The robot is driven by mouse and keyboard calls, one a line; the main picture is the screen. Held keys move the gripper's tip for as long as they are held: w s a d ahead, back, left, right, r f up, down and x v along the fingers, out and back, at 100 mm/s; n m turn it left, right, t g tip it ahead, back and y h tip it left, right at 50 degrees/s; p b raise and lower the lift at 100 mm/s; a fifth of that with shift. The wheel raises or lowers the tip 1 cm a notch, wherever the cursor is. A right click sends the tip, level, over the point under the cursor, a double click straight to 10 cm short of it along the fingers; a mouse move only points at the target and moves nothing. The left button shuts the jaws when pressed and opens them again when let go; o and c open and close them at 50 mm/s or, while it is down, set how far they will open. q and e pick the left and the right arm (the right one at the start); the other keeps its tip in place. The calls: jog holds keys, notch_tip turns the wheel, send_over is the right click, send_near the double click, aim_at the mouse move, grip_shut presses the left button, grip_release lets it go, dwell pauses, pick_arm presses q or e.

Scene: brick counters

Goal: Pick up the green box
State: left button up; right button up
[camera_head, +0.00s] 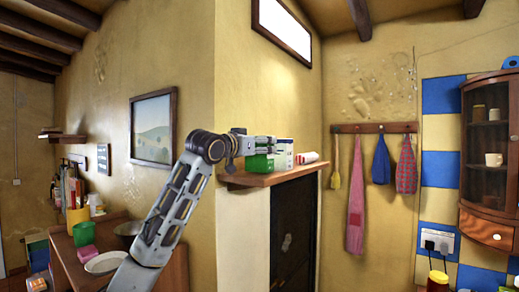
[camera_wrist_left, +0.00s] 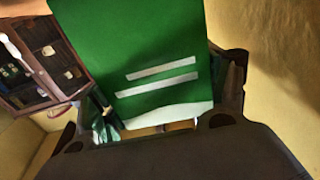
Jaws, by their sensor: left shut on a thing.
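The green box (camera_wrist_left: 150,50) fills the middle of the left wrist view, green with two white stripes and a white edge. In the head view the green box (camera_head: 259,163) shows at the wooden shelf on the wall corner, partly hidden by my left gripper. My left gripper (camera_head: 268,145) is shut on the green box, with a finger on each side of it in the wrist view. I cannot tell whether the box touches the shelf. My right gripper is not in view.
The wooden shelf (camera_head: 272,178) also holds a white-and-green box (camera_head: 284,154) and a white-and-red item (camera_head: 307,158) close to the right of my gripper. Wall stands close behind the shelf. A cluttered counter (camera_head: 72,262) is at lower left; a wall cabinet (camera_head: 490,150) is at far right.

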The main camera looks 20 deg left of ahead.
pick_arm(q)
jog(key=shift+r+b, duration=0.6)
jog(key=shift+r, duration=4.2)
